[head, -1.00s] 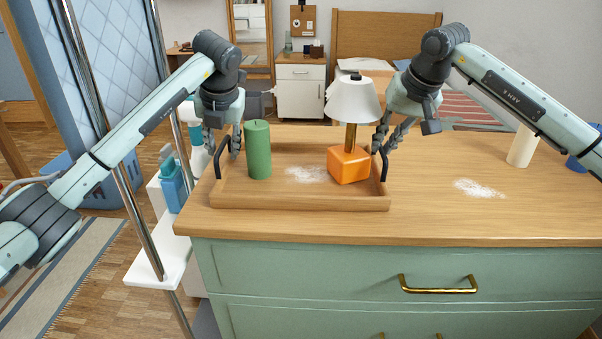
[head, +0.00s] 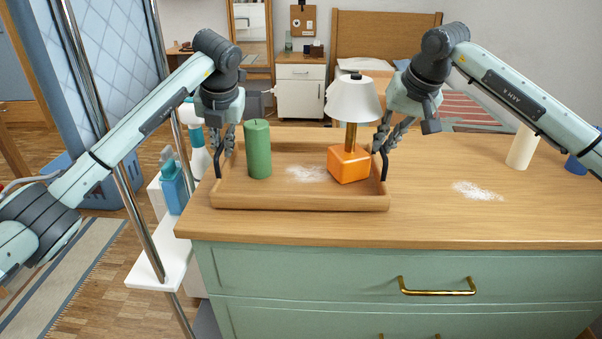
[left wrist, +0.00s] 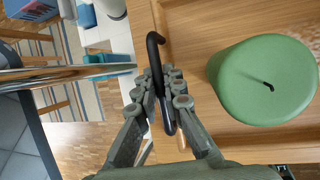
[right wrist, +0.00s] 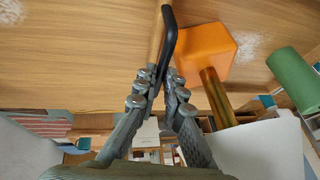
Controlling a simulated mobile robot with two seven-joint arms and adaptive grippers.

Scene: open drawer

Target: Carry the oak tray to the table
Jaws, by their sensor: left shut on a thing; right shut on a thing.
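The oak tray (head: 290,202) rests on the wooden top of a green dresser, near its left front. A green candle (head: 258,150) stands in its left part, and a lamp with an orange base (head: 348,165) and white shade stands in its right part. White powder (head: 306,173) lies between them. My left gripper (head: 223,148) is shut on the tray's left black handle (left wrist: 157,70). My right gripper (head: 384,148) is shut on the right black handle (right wrist: 168,42). The fingers close around the bars in both wrist views.
The dresser top (head: 450,215) has more white powder (head: 477,191), a cream cylinder (head: 521,147) and a blue object (head: 577,165) at right. A white shelf (head: 160,265) with bottles, including a blue one (head: 172,185), stands left. A bed and white nightstand (head: 300,90) are behind.

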